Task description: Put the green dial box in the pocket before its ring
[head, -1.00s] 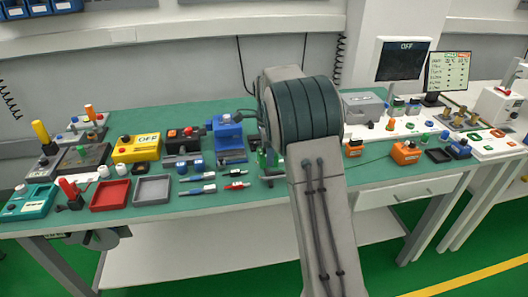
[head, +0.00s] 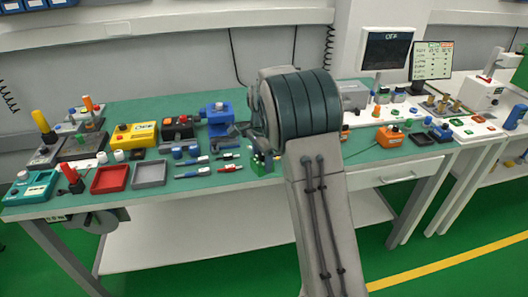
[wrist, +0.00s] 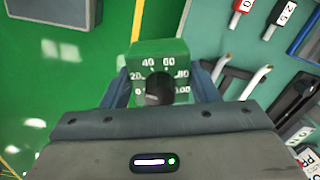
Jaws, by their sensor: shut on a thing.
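The green dial box (wrist: 160,52) shows in the wrist view with a black knob and white numbers on its face. My gripper (wrist: 160,82) is shut on it, with a dark finger at each side. In the head view my arm hides most of the gripper, and a bit of green (head: 262,164) shows beside it at the bench's front edge. On a white board (head: 489,132) at the right are green and red ring-like marks, including a green one (head: 482,118). I cannot tell which pocket and ring belong to the box.
The green-topped bench (head: 200,180) carries red (head: 110,179) and grey (head: 150,174) trays, a yellow box (head: 134,136), a blue vise-like device (head: 218,119) and several pens. An orange box (head: 389,137) and a black tray (head: 421,139) stand right of my arm. Green floor lies in front.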

